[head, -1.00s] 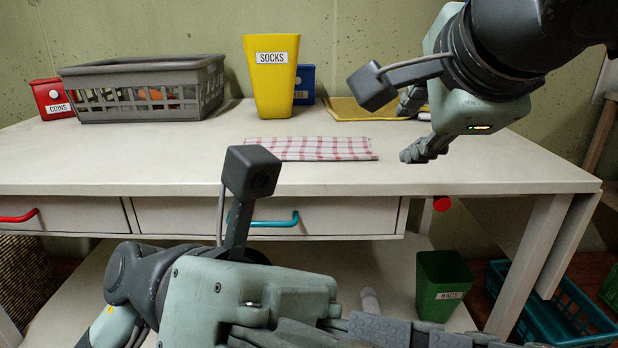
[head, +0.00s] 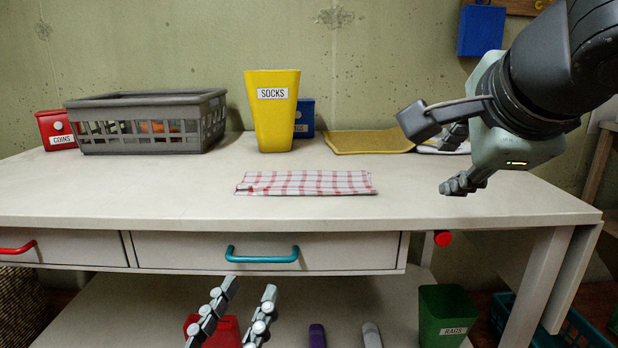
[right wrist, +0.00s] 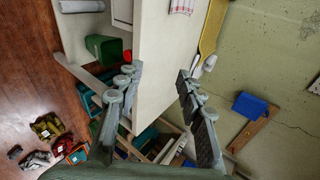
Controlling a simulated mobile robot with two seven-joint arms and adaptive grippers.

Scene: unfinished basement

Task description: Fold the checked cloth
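The red-and-white checked cloth (head: 306,183) lies flat on the pale worktop as a long, narrow rectangle. Its front left corner looks slightly uneven; I cannot tell how many layers it has. A piece of it shows at the top of the right wrist view (right wrist: 182,6). My left gripper (head: 250,284) is open and empty, low in front of the drawers and below the worktop edge. My right gripper (head: 447,160) is open and empty above the right end of the worktop, right of the cloth and apart from it; its spread fingers show in the right wrist view (right wrist: 158,75).
A teal-handled drawer (head: 262,255) is below. The worktop (head: 130,190) around the checked cloth is clear.

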